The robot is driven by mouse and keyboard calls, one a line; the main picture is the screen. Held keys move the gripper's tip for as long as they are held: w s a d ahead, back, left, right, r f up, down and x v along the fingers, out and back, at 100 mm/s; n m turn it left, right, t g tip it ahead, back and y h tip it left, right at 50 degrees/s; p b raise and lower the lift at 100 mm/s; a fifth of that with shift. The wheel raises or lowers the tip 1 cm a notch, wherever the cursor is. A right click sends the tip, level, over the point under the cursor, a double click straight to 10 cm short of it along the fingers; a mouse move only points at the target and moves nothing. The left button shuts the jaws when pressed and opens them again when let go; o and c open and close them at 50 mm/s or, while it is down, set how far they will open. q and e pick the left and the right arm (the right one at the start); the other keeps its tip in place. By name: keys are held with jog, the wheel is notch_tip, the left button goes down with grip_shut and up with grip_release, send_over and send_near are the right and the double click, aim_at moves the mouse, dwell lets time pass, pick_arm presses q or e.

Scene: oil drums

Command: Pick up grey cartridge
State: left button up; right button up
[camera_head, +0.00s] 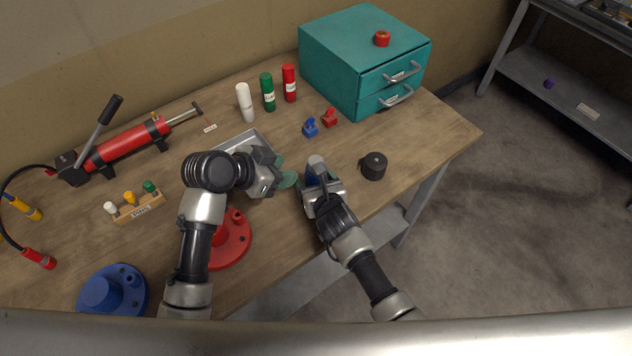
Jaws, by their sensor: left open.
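A pale grey-white cartridge (245,102) stands upright at the back of the wooden table, left of a green cartridge (268,92) and a red cartridge (289,83). My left gripper (284,171) is open over the middle of the table, in front of the cartridges and apart from them, pointing right. My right gripper (318,178) is to its right, near the front edge. A grey, round-topped piece (316,162) with blue below it shows at its fingers; I cannot tell whether it is held.
A grey metal tray (248,138) lies partly behind my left gripper. A blue clip (310,127), a red clip (330,117) and a black round can (373,166) stand to the right. A teal drawer box (330,65) fills the back right. A red pump (125,142) lies left.

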jog(key=c, duration=1)
pick_arm(q)
jog(key=shift+o, duration=0.3)
pick_arm(e)
jog(key=shift+c, duration=0.4)
pick_arm(q)
jog(key=o, duration=0.4)
jog(key=shift+d, duration=0.1)
pick_arm(e)
jog(key=shift+a, duration=0.1)
pick_arm(q)
notch_tip(320, 180, up, 7)
jog(key=n+g+y, duration=0.6)
jog(key=n+y, duration=0.2)
jog(key=n, duration=0.7)
send_over(316, 161)
pick_arm(e)
jog(key=shift+d, duration=0.25)
pick_arm(q)
jog(key=r, duration=0.1)
notch_tip(316, 161, down, 6)
jog(key=shift+s+d+f, duration=0.1)
pick_arm(e)
jog(key=shift+a, duration=0.1)
pick_arm(q)
jog(key=shift+f, duration=2.7)
